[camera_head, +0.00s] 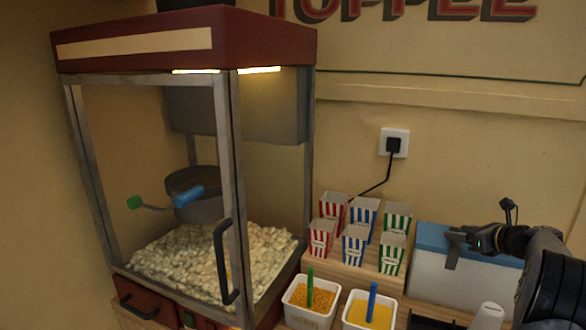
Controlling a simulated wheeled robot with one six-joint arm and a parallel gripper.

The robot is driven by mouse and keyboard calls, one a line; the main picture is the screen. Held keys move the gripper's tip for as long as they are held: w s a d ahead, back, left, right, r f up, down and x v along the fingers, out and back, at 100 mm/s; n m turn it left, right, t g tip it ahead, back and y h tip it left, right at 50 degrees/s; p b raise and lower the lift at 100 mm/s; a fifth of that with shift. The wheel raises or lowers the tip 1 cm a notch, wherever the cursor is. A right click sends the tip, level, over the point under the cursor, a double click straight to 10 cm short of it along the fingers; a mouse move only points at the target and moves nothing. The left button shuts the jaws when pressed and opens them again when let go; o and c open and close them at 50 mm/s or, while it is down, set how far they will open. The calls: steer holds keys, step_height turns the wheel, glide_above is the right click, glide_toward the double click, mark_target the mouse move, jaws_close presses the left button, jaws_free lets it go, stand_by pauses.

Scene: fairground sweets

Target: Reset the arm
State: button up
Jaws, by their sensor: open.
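My arm reaches in from the right edge. My gripper (455,248) is open and empty, in front of a white box with a blue lid (432,236). I cannot tell how far it is from the box. No object is between its jaws.
A popcorn machine (183,30) with a closed glass door stands at left. Striped cartons (355,245) fill a stepped wooden rack left of my gripper. Two white tubs with a green (310,287) and a blue handle (371,303) stand in front. A white cup-like object (488,316) is below my gripper.

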steer(key=shift+w+a+f, duration=0.2)
steer(key=shift+w+a, duration=0.05)
steer(key=shift+w, duration=0.35)
steer(key=shift+f+b, duration=0.15)
steer(key=shift+b, duration=0.25)
steer(key=shift+s+m+h, duration=0.15)
steer(key=shift+m+h, duration=0.15)
steer(key=shift+d+r+p, duration=0.1)
steer(key=shift+r+p, duration=0.15)
steer(key=shift+p, duration=0.1)
